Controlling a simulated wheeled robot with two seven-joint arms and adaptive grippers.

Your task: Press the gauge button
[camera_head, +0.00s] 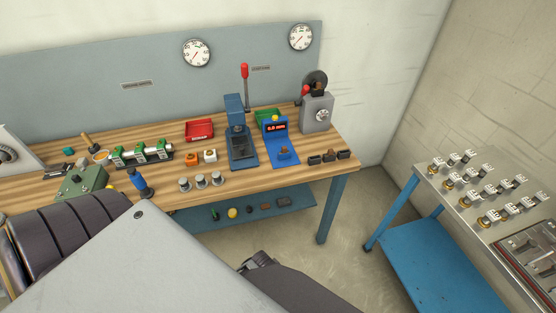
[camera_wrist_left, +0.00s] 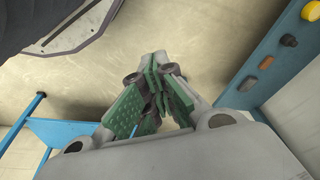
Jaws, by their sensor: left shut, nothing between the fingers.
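The blue gauge (camera_head: 279,143) stands on the workbench, right of the blue press. Its display (camera_head: 277,128) reads about 0.0 mm in red digits. A small yellow-green spot (camera_head: 274,118) sits at its top edge; I cannot tell whether it is the button. A small brownish part (camera_head: 284,152) lies on the gauge's base. In the left wrist view my left gripper (camera_wrist_left: 160,85) is shut and empty, its green pads together over the floor. It is apart from the gauge, which that view does not show. My right gripper is not in view.
The workbench (camera_head: 345,161) also holds a blue press (camera_head: 238,140), a red tray (camera_head: 199,130), a green bin (camera_head: 267,117) and a grey machine (camera_head: 317,113). A lower shelf (camera_head: 304,196) carries small parts. A second table (camera_head: 425,176) stands right, across clear floor.

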